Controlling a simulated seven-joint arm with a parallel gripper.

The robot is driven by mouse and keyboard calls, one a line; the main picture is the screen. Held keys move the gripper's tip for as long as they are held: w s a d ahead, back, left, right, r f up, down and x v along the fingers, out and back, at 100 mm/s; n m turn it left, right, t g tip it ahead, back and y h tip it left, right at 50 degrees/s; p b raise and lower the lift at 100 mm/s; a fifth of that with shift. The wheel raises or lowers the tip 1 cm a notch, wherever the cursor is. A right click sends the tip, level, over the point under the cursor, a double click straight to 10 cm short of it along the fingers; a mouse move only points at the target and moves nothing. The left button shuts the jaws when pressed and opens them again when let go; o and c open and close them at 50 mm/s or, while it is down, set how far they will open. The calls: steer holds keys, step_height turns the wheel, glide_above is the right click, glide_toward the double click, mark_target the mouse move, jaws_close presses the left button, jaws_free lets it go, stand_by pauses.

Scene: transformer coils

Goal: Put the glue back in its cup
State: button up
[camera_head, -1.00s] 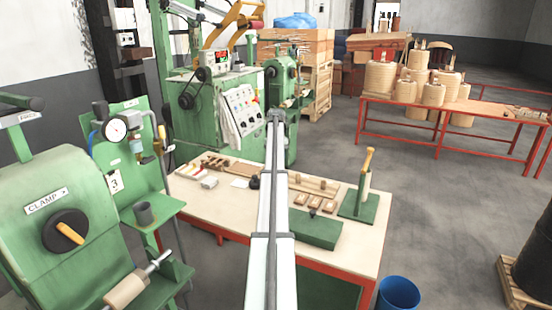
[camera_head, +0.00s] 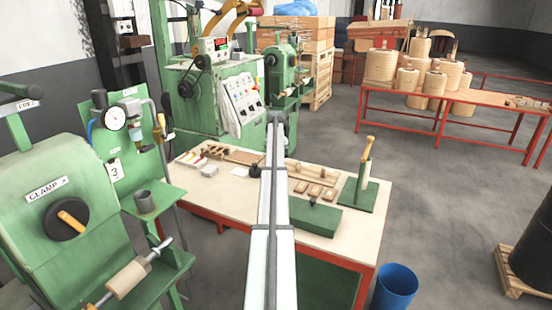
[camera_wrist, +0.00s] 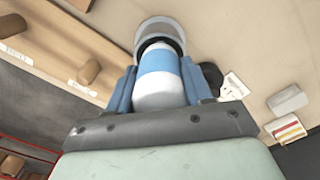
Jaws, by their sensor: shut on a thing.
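In the wrist view my gripper (camera_wrist: 159,82) has its two blue fingers shut on the glue bottle (camera_wrist: 158,92), a white bottle with a blue band. The bottle's far end lies within the outline of a round grey cup (camera_wrist: 178,28) on the table. I cannot tell how far the bottle is inside the cup or whether they touch. In the head view the arm hides my gripper, the bottle and this cup.
Near the cup are a black round thing (camera_wrist: 211,76), a white card (camera_wrist: 234,87), a grey block (camera_wrist: 287,100) and a striped box (camera_wrist: 290,130). Wooden pieces (camera_head: 313,190) and a green block (camera_head: 315,220) lie right of the arm. Another grey cup (camera_head: 145,202) stands on a green shelf.

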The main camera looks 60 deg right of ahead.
steer(key=o, duration=1.2)
step_height(320, 180, up, 14)
steer(key=shift+f, duration=0.15)
stand_by(1.0)
